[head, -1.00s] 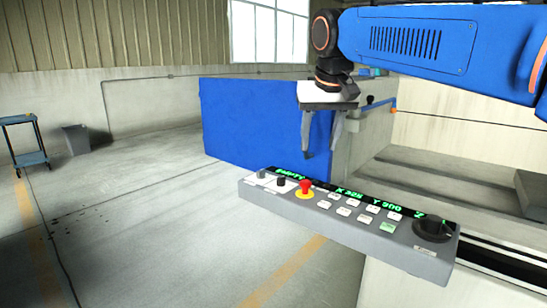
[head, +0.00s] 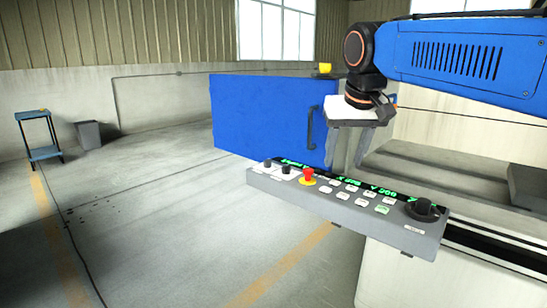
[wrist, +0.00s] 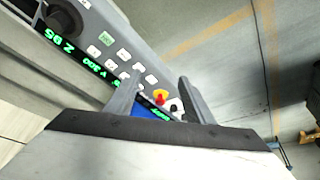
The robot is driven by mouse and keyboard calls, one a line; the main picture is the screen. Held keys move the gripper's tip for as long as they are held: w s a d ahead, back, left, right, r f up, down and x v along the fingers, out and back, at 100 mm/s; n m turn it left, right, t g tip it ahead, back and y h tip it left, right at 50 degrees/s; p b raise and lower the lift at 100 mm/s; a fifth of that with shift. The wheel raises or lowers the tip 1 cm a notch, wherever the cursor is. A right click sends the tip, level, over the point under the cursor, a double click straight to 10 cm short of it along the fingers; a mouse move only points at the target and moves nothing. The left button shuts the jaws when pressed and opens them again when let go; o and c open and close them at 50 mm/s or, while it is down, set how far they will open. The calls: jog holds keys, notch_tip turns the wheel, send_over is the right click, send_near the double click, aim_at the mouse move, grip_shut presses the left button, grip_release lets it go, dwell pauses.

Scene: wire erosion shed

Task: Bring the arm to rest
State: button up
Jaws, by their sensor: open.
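My gripper (head: 347,164) is open and empty. In the head view it points down just behind the control panel (head: 405,240), with its two grey fingers apart. In the wrist view my gripper (wrist: 158,98) shows its two fingers in front of the control panel (wrist: 125,28), with nothing between them that it holds. The panel carries a red stop button (head: 308,174) on a yellow ring, a black dial (head: 425,209), white keys and a green-lettered display. Whether a fingertip touches the panel is not clear.
A blue door panel (head: 262,115) with a dark handle (head: 311,128) stands behind my gripper. A blue trolley (head: 44,152) and a grey bin (head: 88,135) stand far left.

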jog(key=s+d+f, duration=0.6)
jog(key=s+f, duration=0.5)
jog(key=f, duration=0.2)
jog(key=s+d+f, duration=0.6)
jog(key=s+f, duration=0.6)
jog(key=f, duration=0.1)
jog(key=shift+s+m, duration=0.25)
jog(key=shift+m, duration=0.15)
jog(key=shift+d, duration=0.1)
